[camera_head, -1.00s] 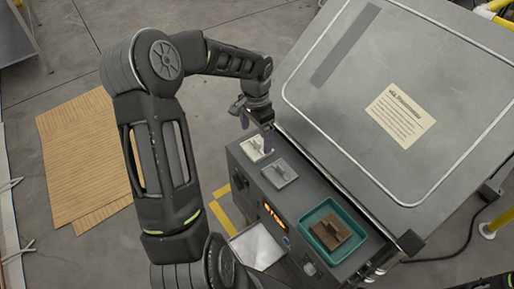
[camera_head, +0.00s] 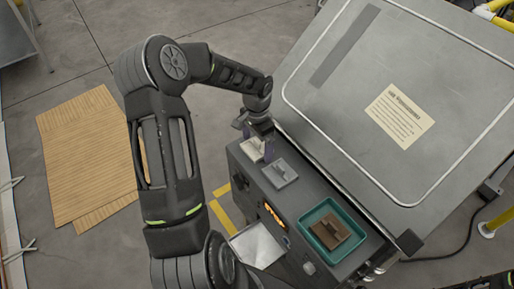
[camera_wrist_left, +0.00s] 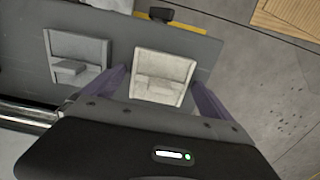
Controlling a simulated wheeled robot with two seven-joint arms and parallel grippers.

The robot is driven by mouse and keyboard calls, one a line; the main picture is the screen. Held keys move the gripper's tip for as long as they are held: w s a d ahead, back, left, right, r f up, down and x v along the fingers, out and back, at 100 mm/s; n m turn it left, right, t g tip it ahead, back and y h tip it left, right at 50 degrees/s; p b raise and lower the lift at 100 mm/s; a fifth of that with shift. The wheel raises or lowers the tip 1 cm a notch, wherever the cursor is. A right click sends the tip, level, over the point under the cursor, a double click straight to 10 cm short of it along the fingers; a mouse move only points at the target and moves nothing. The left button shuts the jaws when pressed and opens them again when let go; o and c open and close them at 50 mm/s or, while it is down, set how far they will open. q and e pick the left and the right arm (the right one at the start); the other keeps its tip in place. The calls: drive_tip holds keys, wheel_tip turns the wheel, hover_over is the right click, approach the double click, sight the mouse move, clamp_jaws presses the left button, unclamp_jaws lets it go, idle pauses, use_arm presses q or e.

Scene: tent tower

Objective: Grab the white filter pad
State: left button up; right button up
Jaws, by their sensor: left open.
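The white filter pad (camera_head: 252,152) lies on the far left end of the dark grey machine top. It is a square plate with a raised grip block, and it also shows in the left wrist view (camera_wrist_left: 158,90). My left gripper (camera_head: 258,145) is above it and open, with its purple fingers on either side of the pad. In the left wrist view the gripper (camera_wrist_left: 158,82) frames the pad between the fingertips. I cannot tell whether the fingers touch it. My right gripper is not in view.
A grey pad (camera_head: 281,174) lies close beside the white one. A brown pad (camera_head: 331,231) sits in a teal tray (camera_head: 308,217) further along the machine. A large tilted metal panel (camera_head: 345,110) rises behind the row. A whitish bin (camera_head: 257,245) is at the front.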

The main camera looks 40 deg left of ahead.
sight(257, 141)
use_arm(q)
drive_tip(key=shift+c, duration=0.2)
drive_tip(key=c, duration=1.4)
wheel_tip(257, 141, up, 10)
drive_tip(key=shift+r, duration=0.1)
idle(0.4)
